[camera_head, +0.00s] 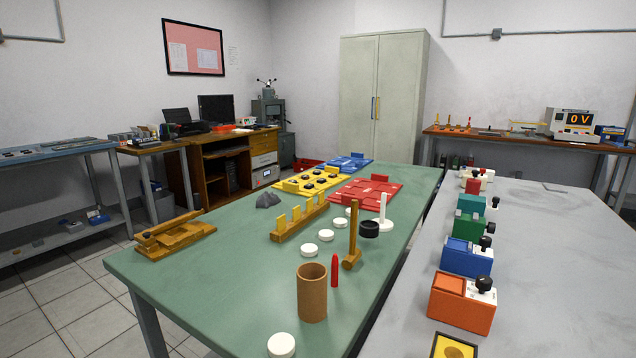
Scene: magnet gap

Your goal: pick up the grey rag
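The grey rag (268,199) is a small dark crumpled heap on the green table (190,272). It lies toward the table's left edge, left of a yellow wooden rack and in front of the yellow board. Neither of my grippers shows in the head view, so nothing is seen touching the rag.
A wooden rack (299,220) stands just right of the rag, and a yellow board (310,182) lies behind it. A wooden device (174,236) sits at the left edge. A brown cylinder (312,293), a wooden post (353,238) and several white discs stand nearer. The front left tabletop is clear.

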